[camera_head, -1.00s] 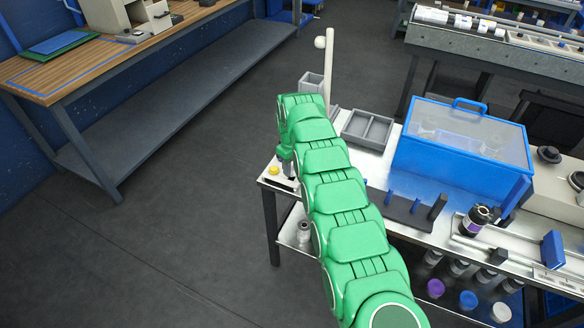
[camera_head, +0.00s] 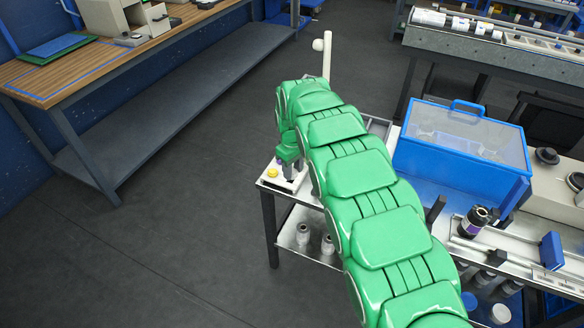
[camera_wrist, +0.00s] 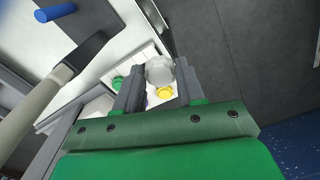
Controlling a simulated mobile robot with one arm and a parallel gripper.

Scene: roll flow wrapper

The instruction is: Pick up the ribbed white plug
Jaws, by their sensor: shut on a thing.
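My gripper (camera_wrist: 158,78) is shut on a rounded white-grey plug (camera_wrist: 160,69), which shows between the two dark fingers in the wrist view. Its ribs are too small to make out. A yellow piece (camera_wrist: 165,93) and a green piece (camera_wrist: 118,83) show just beyond the fingers on a white surface. In the head view my gripper (camera_head: 290,167) is at the left end of the steel table, beside the yellow piece (camera_head: 272,172). The plug is hidden there, and I cannot tell whether it touches the surface.
A blue box with a clear lid (camera_head: 463,150) stands on the table to the right. A pale post (camera_head: 327,58) rises behind my arm. Grey cylinders (camera_head: 303,235) stand on the lower shelf. The floor (camera_head: 170,230) to the left is clear.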

